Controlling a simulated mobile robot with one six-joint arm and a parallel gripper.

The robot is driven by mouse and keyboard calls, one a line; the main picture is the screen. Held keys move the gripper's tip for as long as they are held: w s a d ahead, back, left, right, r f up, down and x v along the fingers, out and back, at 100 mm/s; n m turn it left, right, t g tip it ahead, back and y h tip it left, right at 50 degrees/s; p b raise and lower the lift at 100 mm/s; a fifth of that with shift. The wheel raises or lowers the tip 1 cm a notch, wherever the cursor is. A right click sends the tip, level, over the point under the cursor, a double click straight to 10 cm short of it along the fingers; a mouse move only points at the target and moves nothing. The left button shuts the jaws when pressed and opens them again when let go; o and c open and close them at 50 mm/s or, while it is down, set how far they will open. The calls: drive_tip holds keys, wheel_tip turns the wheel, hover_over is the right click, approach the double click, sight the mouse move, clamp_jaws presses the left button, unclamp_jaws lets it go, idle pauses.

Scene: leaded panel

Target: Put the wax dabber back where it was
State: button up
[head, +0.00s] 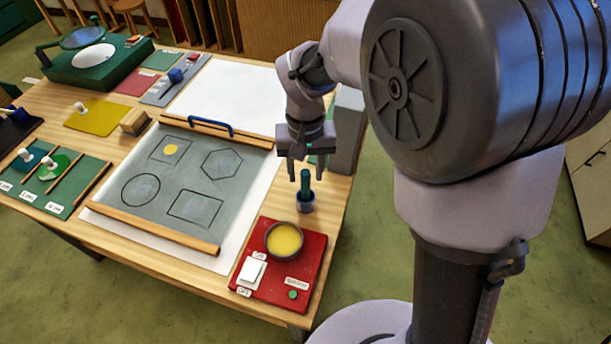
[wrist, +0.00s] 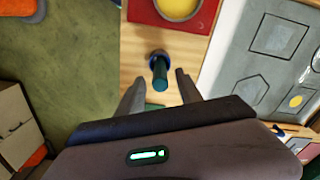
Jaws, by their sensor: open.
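The wax dabber (head: 305,185) is a dark green stick standing upright in a small blue holder (head: 306,206) near the table's right edge. My gripper (head: 306,177) is above it, pointing down, its fingers open. In the wrist view the dabber (wrist: 159,78) shows between and just beyond the two open fingertips (wrist: 158,82), and the fingers appear clear of it. The blue holder's rim (wrist: 158,55) shows around its foot.
A red mat (head: 309,259) with a bowl of yellow wax (head: 284,239) lies in front of the holder. A grey leaded panel (head: 190,213) with outlined shapes lies to the left. A grey block (head: 347,130) stands behind my gripper at the table's right edge.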

wheel_tip(320, 180, up, 8)
drive_tip(key=shift+f+p, duration=0.1)
drive_tip(key=shift+p, duration=0.95)
drive_tip(key=shift+s+d+r, duration=0.15)
drive_tip(key=shift+d+r, duration=0.05)
drive_tip(key=shift+r, duration=0.15)
drive_tip(key=s+d+r+m+t+y, duration=0.1)
drive_tip(key=s+d+r+m+t, duration=0.1)
drive_tip(key=s, duration=0.6)
drive_tip(key=s+d+r+m+t+y, duration=0.1)
drive_tip(key=s+d+r+m+t, duration=0.2)
drive_tip(key=s+d+r, duration=0.3)
drive_tip(key=s, duration=0.3)
drive_tip(key=shift+r+t, duration=0.15)
drive_tip(key=shift+t, duration=0.25)
